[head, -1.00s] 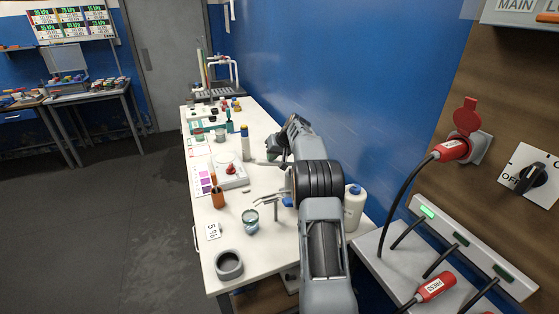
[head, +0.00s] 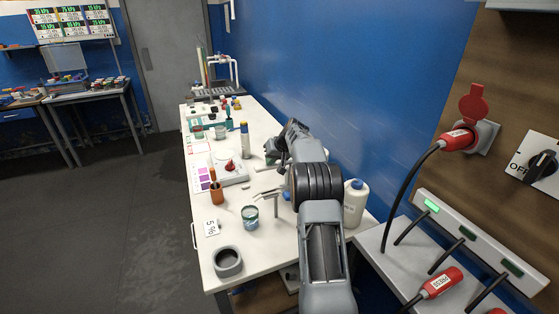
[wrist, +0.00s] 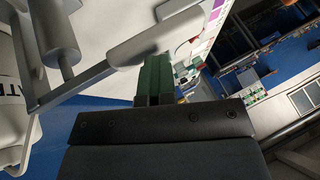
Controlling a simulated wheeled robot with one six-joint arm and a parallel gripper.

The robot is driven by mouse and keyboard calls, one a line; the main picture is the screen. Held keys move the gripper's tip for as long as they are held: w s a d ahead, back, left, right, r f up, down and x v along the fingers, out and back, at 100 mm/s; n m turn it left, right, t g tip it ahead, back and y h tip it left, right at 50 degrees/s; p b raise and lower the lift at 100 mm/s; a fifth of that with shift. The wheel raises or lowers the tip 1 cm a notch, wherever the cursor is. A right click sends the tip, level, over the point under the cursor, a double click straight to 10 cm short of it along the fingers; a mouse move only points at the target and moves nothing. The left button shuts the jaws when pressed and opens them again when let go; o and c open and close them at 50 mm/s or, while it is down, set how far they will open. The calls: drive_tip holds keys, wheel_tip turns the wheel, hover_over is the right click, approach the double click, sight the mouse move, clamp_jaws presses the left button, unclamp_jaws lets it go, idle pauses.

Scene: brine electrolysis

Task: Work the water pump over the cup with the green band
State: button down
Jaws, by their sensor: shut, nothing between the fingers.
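The cup with the green band (head: 250,217) stands upright on the white bench, left of my arm. The grey metal parts of the water pump (head: 264,194) reach out from behind my arm close to the cup; most of the pump is hidden. In the wrist view a grey lever with a rounded flat end (wrist: 155,38) crosses the upper left, beside a white container (wrist: 12,110) with partly visible lettering, "ATE". My gripper (wrist: 153,78) has dark green fingers, shut and empty, close to the lever's flat end. I cannot tell whether they touch. The cup is not seen in the wrist view.
A grey ring-shaped holder (head: 228,262) and a "5 %" card (head: 211,227) lie near the cup. An orange-brown pot (head: 216,194) stands behind it. A white bottle with a blue cap (head: 355,203) is right of my arm. Red plugs and cables (head: 440,283) crowd the right.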

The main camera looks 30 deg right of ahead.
sight(273, 165)
wheel_tip(273, 165, down, 2)
drive_tip(key=shift+b, duration=0.35)
drive_tip(key=r+p, duration=0.1)
drive_tip(key=r, duration=0.1)
drive_tip(key=r+p, duration=0.2)
drive_tip(key=d+r+p, duration=0.1)
drive_tip(key=r+p, duration=0.1)
drive_tip(key=shift+a, duration=0.2)
idle(1.6)
drive_tip(key=f+b, duration=0.1)
drive_tip(key=f, duration=0.1)
drive_tip(key=f+b, duration=0.4)
drive_tip(key=shift+a, duration=0.35)
drive_tip(key=r+p, duration=0.1)
drive_tip(key=r, duration=0.1)
drive_tip(key=r+p, duration=0.2)
drive_tip(key=d+r+p, duration=0.1)
drive_tip(key=r+p, duration=0.1)
drive_tip(key=shift+a, duration=0.15)
